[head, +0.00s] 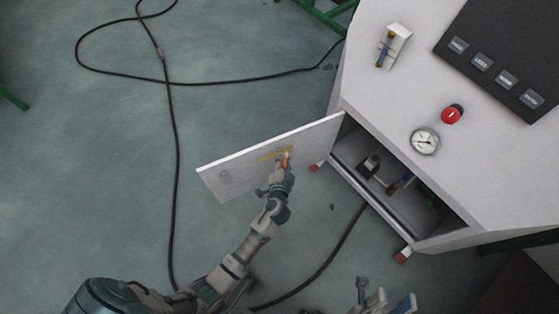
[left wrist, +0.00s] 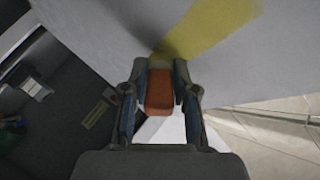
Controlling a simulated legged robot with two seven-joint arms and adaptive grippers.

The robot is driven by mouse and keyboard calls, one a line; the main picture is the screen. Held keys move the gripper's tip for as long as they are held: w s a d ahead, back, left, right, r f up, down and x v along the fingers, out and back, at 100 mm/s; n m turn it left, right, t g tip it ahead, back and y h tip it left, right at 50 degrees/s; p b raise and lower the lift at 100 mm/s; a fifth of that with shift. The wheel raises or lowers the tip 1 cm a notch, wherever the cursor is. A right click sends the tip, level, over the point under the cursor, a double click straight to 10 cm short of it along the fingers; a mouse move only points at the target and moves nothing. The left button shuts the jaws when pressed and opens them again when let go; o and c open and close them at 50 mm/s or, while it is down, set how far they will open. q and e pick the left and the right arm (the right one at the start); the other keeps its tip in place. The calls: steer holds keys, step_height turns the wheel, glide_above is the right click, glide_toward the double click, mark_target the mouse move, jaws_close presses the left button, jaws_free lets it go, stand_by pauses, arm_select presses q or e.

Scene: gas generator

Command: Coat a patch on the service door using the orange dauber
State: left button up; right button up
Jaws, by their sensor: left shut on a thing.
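The white service door (head: 222,178) stands swung open from the generator's cabinet in the head view. A yellow coated patch (head: 268,155) shows on its face; it also shows as a wide yellow band in the left wrist view (left wrist: 210,27). My left gripper (head: 284,170) is shut on the orange dauber (left wrist: 159,92), close to the door beside the yellow patch. The dauber's tip is at the lower end of the yellow band; I cannot tell whether it touches. My right gripper (head: 385,300) is partly in view at the bottom edge, away from the door; its fingers look apart.
The generator's open compartment (head: 385,180) lies right of the door. Its white top carries a gauge (head: 425,141), a red button (head: 451,114), a small white holder (head: 393,45) and a dark button panel (head: 500,60). A black cable (head: 172,130) lies on the floor left of the door.

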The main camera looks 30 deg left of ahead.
arm_select(q)
steer(key=shift+w+d, duration=0.2)
steer(key=shift+w, duration=0.1)
steer(key=shift+s+d, duration=0.15)
steer(key=shift+d, duration=0.05)
steer(key=shift+s+d+b, duration=0.3)
steer(key=shift+s+d, duration=0.5)
steer(key=shift+d, duration=0.35)
steer(key=shift+s+d+b, duration=0.25)
steer(key=shift+s+d, duration=0.55)
steer(key=shift+d, duration=0.3)
